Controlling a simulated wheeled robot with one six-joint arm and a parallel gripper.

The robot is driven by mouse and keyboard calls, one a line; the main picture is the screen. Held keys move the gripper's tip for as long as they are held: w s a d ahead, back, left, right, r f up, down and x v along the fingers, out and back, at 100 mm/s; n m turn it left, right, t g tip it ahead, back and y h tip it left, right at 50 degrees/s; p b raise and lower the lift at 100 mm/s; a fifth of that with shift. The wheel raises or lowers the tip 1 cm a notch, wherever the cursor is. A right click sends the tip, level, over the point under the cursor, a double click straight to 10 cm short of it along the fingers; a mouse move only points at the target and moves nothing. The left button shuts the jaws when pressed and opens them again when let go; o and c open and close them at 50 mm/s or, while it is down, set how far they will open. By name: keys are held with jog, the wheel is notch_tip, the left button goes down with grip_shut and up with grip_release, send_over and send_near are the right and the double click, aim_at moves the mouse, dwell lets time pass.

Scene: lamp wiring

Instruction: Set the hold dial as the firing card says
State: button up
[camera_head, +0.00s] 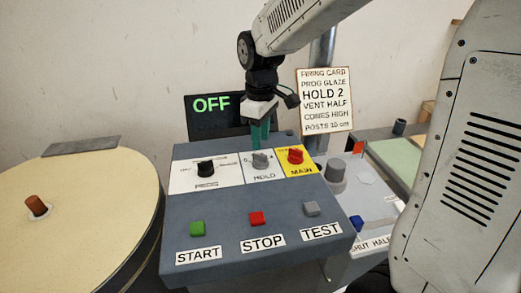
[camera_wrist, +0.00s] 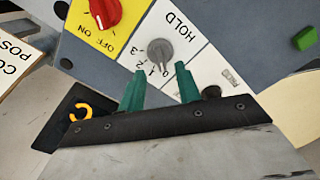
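The hold dial (camera_head: 261,160) is a small grey knob on a white plate marked HOLD, in the middle of the sloped panel. In the wrist view the dial (camera_wrist: 160,52) has numbers including 0, 1, 2 and 3 on the side nearest my gripper. Its exact setting is too small to tell for sure. The firing card (camera_head: 323,100) on the wall reads HOLD 2. My gripper (camera_head: 260,133) is above and behind the dial, pointing down. Its green fingers (camera_wrist: 160,86) are apart with nothing between them, short of the dial in the wrist view.
The red main knob (camera_head: 295,155) and black prog knob (camera_head: 206,168) flank the dial. Green start (camera_head: 197,229), red stop (camera_head: 257,218) and grey test (camera_head: 311,208) buttons sit in front. A dark display (camera_head: 214,112) behind reads OFF. A round kiln-like drum (camera_head: 95,195) stands left.

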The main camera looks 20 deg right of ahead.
aim_at(260, 154)
jog(key=shift+f, duration=2.35)
grip_shut()
jog(key=m, duration=0.3)
jog(key=shift+m, duration=0.3)
jog(key=m, duration=0.3)
jog(key=shift+m, duration=0.3)
jog(key=m, duration=0.6)
jog(key=shift+m, duration=0.4)
